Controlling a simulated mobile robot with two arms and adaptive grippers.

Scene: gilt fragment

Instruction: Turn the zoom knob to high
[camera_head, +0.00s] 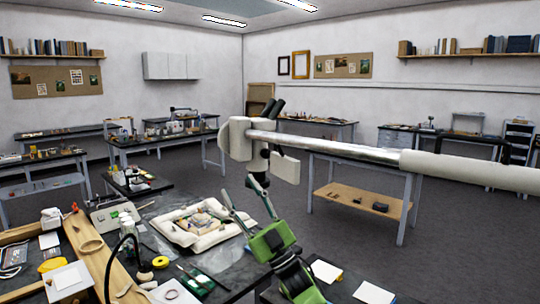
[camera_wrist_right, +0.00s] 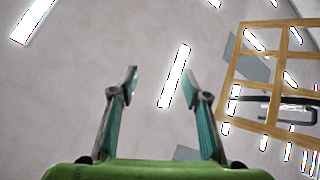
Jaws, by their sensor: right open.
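A white microscope head (camera_head: 238,138) with black eyepieces (camera_head: 272,108) hangs on a long horizontal boom (camera_head: 340,146) that comes in from the right. Its dark lower lens part shows below the head. I cannot make out the zoom knob or its setting. My right gripper (camera_head: 238,187), with a green body, points upward just below the microscope head. Its two fingers are spread and hold nothing. In the wrist view the right gripper (camera_wrist_right: 163,82) is open with empty space between the fingers. My left gripper is out of view.
A padded white tray (camera_head: 165,227) with fragments lies on the dark workbench below and left of the gripper. A lamp with a thin black neck (camera_head: 113,252), a yellow tape roll (camera_head: 161,262) and wooden strips stand nearby. A wooden lattice (camera_wrist_right: 245,75) shows in the wrist view.

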